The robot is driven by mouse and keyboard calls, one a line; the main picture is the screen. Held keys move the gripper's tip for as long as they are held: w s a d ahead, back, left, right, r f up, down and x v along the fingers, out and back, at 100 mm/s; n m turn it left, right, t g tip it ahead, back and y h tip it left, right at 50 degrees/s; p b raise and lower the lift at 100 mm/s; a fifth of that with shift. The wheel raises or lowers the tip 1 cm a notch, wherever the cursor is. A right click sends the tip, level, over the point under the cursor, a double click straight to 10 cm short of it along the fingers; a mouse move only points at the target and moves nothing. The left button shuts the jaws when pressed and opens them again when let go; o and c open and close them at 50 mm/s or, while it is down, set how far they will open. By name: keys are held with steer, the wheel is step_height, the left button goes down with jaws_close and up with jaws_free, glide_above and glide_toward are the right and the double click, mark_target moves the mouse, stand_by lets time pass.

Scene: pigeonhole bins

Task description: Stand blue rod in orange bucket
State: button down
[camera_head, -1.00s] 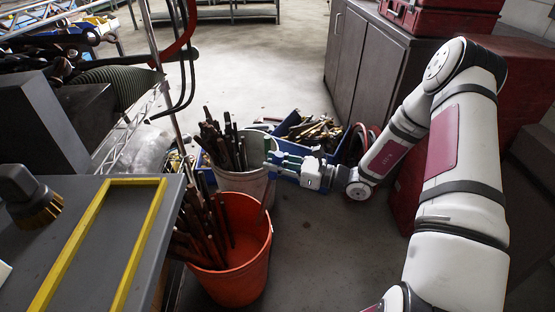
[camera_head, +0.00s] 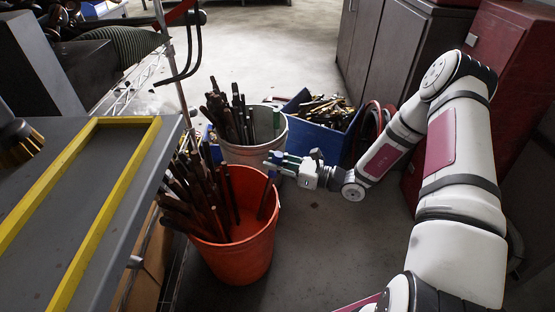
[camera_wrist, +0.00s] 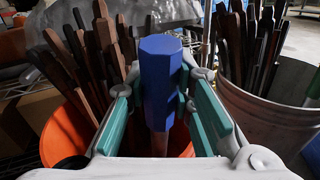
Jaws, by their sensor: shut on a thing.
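The orange bucket (camera_head: 243,262) stands on the floor left of my arm, with several brown rods leaning at its left side. My gripper (camera_head: 277,161) is just above its right rear rim. It is shut on the blue rod (camera_wrist: 161,80), which has a blue faceted top and a brown shaft. In the wrist view the blue top is between the green finger pads, with the orange bucket (camera_wrist: 62,140) behind. In the head view the brown shaft (camera_head: 265,200) hangs near upright inside the bucket mouth. Whether its lower end touches the bottom is hidden.
A grey-white bucket (camera_head: 245,155) with more rods stands right behind the orange one. A blue bin (camera_head: 322,142) of tools is behind my gripper. A grey table with a yellow frame (camera_head: 88,215) is at the left. Floor right of the bucket is clear.

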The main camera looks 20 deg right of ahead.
mark_target(270, 182)
steer(key=shift+w+a+f+b, duration=0.1)
steer(key=shift+a+f+b, duration=0.15)
steer(key=shift+f+b, duration=0.55)
steer(key=shift+w+a+f+b, duration=0.1)
steer(key=shift+a+f+b, duration=0.15)
steer(key=shift+f, duration=0.9)
steer(key=shift+a+f+b, duration=0.2)
steer(key=shift+f+b, duration=0.35)
steer(key=shift+f, duration=0.45)
steer(key=shift+w+a+f+b, duration=0.15)
steer(key=shift+f+b, duration=0.15)
steer(key=shift+f, duration=0.4)
steer(key=shift+s+a+f+b, duration=0.1)
steer(key=shift+f+b, duration=0.2)
steer(key=shift+f, duration=0.35)
steer(key=c, duration=1.7)
jaws_free()
steer(key=o, duration=0.5)
steer(key=shift+o, duration=0.2)
steer(key=shift+d, duration=0.1)
steer(key=p+v, duration=0.1)
steer(key=v, duration=0.6)
steer(key=shift+s+d, duration=0.3)
